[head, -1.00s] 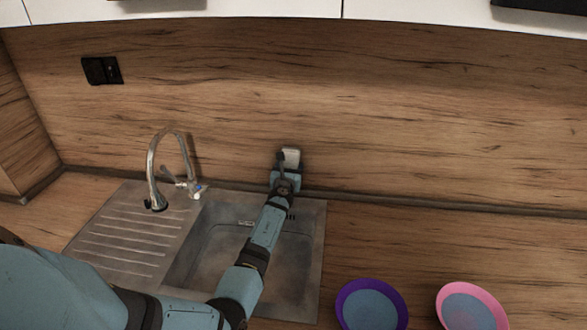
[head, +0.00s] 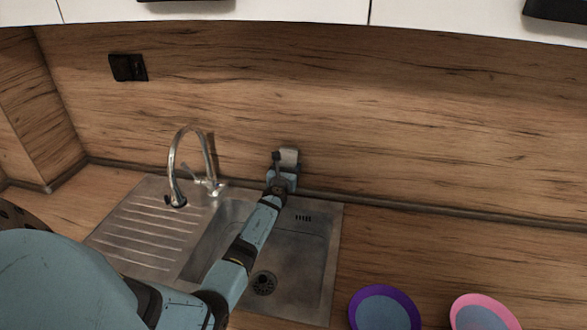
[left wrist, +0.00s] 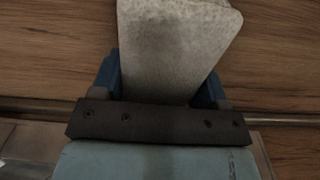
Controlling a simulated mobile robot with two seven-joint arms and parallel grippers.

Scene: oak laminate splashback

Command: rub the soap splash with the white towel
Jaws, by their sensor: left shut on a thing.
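My left gripper (head: 283,170) is stretched over the sink to the wood splashback (head: 420,130). It is shut on the white towel (head: 289,157), a pale folded pad held at the lower part of the splashback. In the left wrist view the towel (left wrist: 175,45) fills the space between the fingers and hides the wall behind it. It looks close to the wall, but I cannot tell whether it touches. I see no soap splash on the bare wood; any part behind the towel is hidden. My right gripper is not in view.
The steel sink (head: 337,235) with its drainer lies under my arm. A curved tap (head: 172,165) stands left of the gripper. A purple-rimmed plate (head: 353,312) and a pink-rimmed plate (head: 512,318) lie on the counter at right. A black socket (head: 128,67) is at upper left.

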